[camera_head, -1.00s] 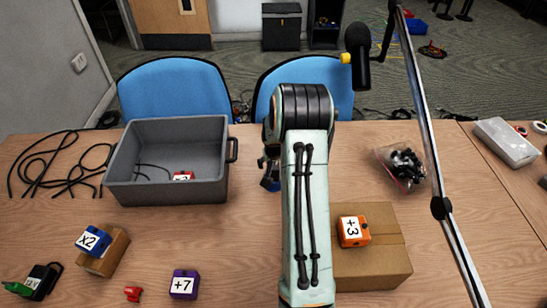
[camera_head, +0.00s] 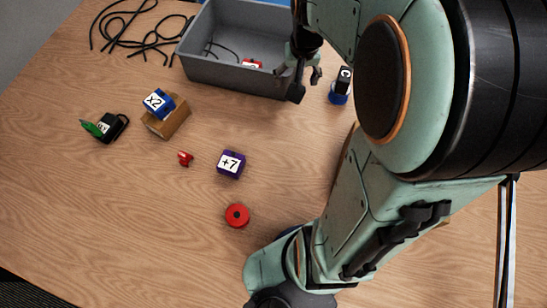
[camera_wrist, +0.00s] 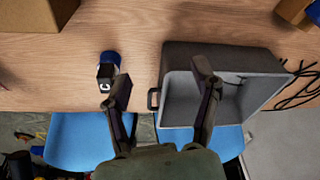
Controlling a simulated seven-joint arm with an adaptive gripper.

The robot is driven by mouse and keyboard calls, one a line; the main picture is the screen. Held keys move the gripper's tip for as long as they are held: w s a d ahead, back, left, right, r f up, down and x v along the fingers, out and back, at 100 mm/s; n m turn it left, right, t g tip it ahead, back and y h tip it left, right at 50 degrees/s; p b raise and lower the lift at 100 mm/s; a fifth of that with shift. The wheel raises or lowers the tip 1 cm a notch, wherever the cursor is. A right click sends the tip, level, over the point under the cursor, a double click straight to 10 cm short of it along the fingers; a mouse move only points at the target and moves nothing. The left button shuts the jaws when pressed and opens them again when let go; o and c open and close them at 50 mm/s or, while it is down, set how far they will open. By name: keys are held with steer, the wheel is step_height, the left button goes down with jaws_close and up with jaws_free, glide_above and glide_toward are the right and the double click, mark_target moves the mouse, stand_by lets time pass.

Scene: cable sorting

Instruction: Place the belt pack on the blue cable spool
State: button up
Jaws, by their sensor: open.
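A small black block marked "C" (camera_head: 343,80) sits on a blue round piece (camera_head: 338,98) that looks like the blue cable spool. Both also show in the wrist view, the block (camera_wrist: 105,74) overlapping the blue piece (camera_wrist: 110,58). A second black box (camera_head: 113,127) with a green piece lies at the left; I cannot tell which is the belt pack. My gripper (camera_head: 306,82) is open and empty, left of the blue piece and beside the bin. In the wrist view my gripper (camera_wrist: 162,86) has its fingers spread, the block just beyond the left finger.
A blue "x2" block (camera_head: 159,102) rests on a cardboard box (camera_head: 172,121). A purple "+7" block (camera_head: 231,163), a red clip (camera_head: 185,158) and a red spool (camera_head: 237,215) stand nearby. Black cables (camera_head: 130,28) lie at back left.

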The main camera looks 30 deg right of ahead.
steer(key=s+a+r+n+g+y, duration=0.1)
steer(key=s+a+n, duration=0.5)
steer(key=s+a, duration=0.8)
steer(key=shift+s+a+r+g+y, duration=0.15)
steer(key=shift+s+r+g+y, duration=0.25)
steer(key=shift+s+g, duration=0.65)
